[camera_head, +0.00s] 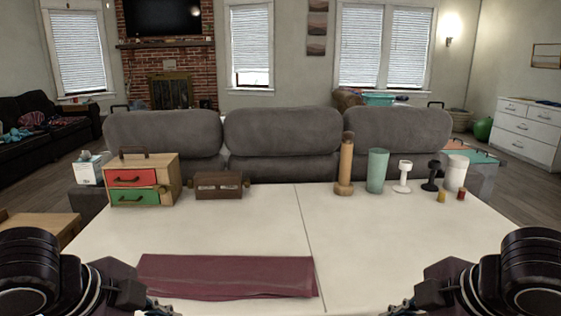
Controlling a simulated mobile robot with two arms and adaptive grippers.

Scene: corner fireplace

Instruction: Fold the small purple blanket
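The small purple blanket (225,277) lies flat on the near left part of the white table (380,235). It looks like a wide, low strip with its long side running left to right, and a slight edge shows at its right end. My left gripper (150,306) is at the bottom left, close to the blanket's left end, and its fingertips are mostly cut off by the frame. My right gripper (395,310) is at the bottom right, apart from the blanket, with its fingers also mostly out of frame.
A small drawer box (143,180) and a brown box (219,186) stand at the table's back left. A wooden bottle (346,168), a teal cup (377,171) and several small items stand at the back right. A grey sofa (270,140) is behind. The table's middle is clear.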

